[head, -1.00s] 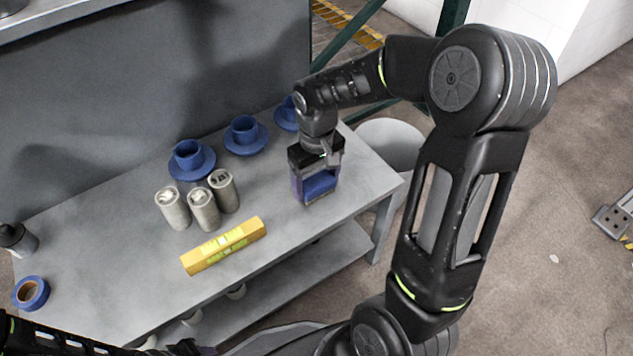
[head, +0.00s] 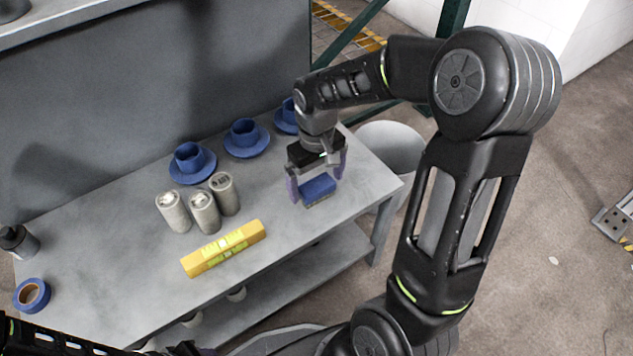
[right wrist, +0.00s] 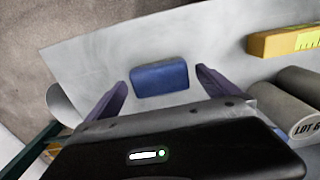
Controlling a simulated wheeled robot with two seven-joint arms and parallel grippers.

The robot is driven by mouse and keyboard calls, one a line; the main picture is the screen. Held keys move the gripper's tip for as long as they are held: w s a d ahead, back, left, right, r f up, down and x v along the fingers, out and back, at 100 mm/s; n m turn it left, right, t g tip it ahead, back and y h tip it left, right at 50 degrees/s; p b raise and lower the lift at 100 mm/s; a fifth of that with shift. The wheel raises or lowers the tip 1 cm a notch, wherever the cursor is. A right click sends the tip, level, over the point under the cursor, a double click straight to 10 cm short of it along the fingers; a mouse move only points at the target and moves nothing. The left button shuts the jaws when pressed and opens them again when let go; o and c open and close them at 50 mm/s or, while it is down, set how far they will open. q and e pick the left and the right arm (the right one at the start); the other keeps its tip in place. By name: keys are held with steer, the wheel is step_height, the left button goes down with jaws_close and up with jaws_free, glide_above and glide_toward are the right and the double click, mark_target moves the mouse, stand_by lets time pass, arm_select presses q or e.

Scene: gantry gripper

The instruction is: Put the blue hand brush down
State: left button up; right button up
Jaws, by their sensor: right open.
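The blue hand brush (head: 318,188) lies on the grey table near its right end. In the right wrist view the blue brush (right wrist: 160,78) lies between the two fingers, with a visible gap on each side. My right gripper (head: 317,188) is open, pointing down over the brush. Its purple fingers stand apart around the brush; the right wrist view shows the open gripper (right wrist: 160,90) too. My left arm shows only in part at the bottom left of the head view, and its gripper fingers cannot be made out.
Blue flanged parts (head: 246,137) line the back. A blue tape roll (head: 31,294) and dark bottle (head: 17,241) are at the left. The table's right corner is clear.

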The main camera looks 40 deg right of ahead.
mark_target(317, 185)
step_height(317, 185, up, 11)
steer(key=p, duration=0.3)
steer(key=shift+f, duration=0.1)
stand_by(0.7)
